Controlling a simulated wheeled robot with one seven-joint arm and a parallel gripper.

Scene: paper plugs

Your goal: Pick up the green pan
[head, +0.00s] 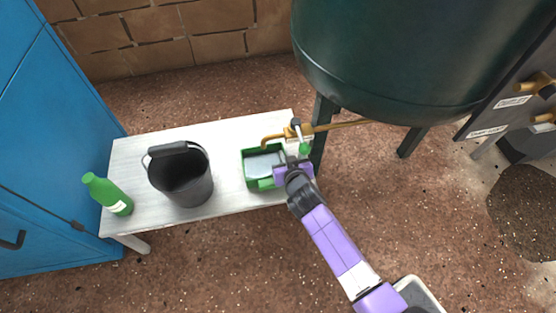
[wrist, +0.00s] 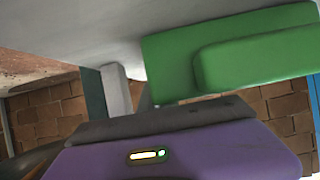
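The green pan (head: 251,180) sits on the right part of the pale bench in the head view. It is a shallow, box-like green thing with a grey-blue inside. My gripper (head: 284,171) is at the pan's right side and hides part of it. A small green piece shows just beyond my gripper; I cannot tell whether it belongs to the pan. In the wrist view the pan (wrist: 250,60) fills the upper right, close to my gripper's purple body. The fingers are not clear in either view, and I cannot tell whether they touch the pan.
The pale bench (head: 228,200) also holds a black bucket (head: 185,183) in the middle and a green bottle (head: 108,194) at the left. A large dark green tank (head: 400,65) with a brass tap (head: 275,138) overhangs the bench's right end. A blue cabinet (head: 50,130) stands left.

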